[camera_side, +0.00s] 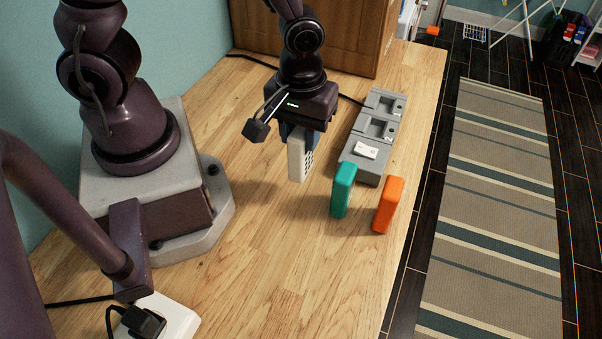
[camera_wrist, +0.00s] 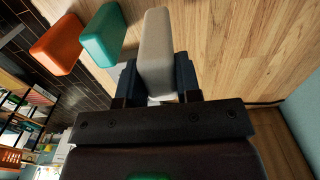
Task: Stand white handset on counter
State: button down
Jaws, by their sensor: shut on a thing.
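The white handset (camera_side: 299,160) hangs upright below my gripper (camera_side: 300,135) in the side view. My gripper is shut on it near its upper end. In the wrist view the handset (camera_wrist: 156,50) lies between the two dark fingers of my gripper (camera_wrist: 156,80). The handset is over the wooden counter (camera_side: 250,240), left of the grey dock. I cannot tell whether its lower end touches the counter.
A teal handset (camera_side: 343,190) and an orange handset (camera_side: 387,205) stand upright on the counter to the right. Behind them lies a grey dock (camera_side: 369,150) with several bays and a small white piece (camera_side: 366,150) in the front one. The counter's front area is clear.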

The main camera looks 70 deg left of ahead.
aim_at(301, 159)
jog(key=shift+f, duration=3)
jog(key=shift+f, duration=0.1)
jog(key=c, duration=0.8)
grip_release()
notch_tip(301, 159, up, 12)
jog(key=shift+r, duration=0.2)
jog(key=s+a+r+m+t, duration=0.2)
jog(key=r+m, duration=0.2)
jog(key=r, duration=0.3)
jog(key=s+a+r+m+t, duration=0.2)
jog(key=r+m, duration=0.3)
jog(key=r, duration=0.3)
jog(key=shift+s+a+r+t, duration=0.15)
jog(key=shift+s+a+t, duration=0.05)
jog(key=shift+a+t, duration=0.6)
